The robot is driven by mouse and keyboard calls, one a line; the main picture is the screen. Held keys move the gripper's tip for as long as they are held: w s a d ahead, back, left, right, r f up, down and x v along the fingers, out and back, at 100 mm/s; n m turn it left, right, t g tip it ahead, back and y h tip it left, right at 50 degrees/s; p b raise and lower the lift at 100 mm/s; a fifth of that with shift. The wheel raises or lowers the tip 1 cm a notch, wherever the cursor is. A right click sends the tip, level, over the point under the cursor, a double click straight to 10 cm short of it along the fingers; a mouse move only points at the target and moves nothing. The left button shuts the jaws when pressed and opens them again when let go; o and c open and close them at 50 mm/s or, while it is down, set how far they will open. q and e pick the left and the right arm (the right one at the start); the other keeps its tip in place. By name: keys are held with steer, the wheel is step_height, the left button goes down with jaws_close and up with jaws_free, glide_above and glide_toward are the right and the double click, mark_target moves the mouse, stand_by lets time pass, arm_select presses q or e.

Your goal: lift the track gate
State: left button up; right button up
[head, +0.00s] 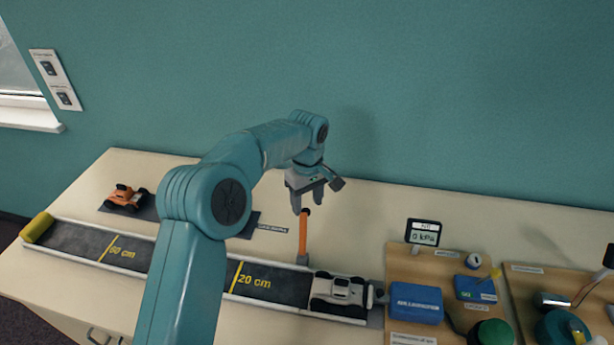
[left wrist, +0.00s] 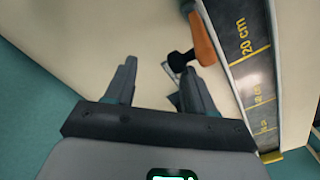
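The track gate (head: 303,238) is an upright orange post with a dark knob on top, beside the black track (head: 262,282) near the white car (head: 340,289). My left gripper (head: 308,200) is open and empty, close above the knob. In the left wrist view, the orange gate (left wrist: 202,40) and its dark knob show near the tip of the right-hand finger of my left gripper (left wrist: 158,72). The knob overlaps that fingertip in the picture, and I cannot tell whether they touch. My right gripper is not in view.
An orange car (head: 126,197) sits on a dark mat at the left. A yellow roll (head: 37,228) lies at the track's far end. A blue air launcher (head: 416,302) and a gauge (head: 423,233) stand on a wooden board at the right. The wall is behind.

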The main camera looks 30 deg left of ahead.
arm_select(q)
step_height(320, 180, up, 14)
steer(key=p, duration=0.1)
steer(key=shift+r+p, duration=0.15)
steer(key=shift+p, duration=0.2)
steer(key=shift+s+d, duration=0.1)
steer(key=shift+s, duration=0.05)
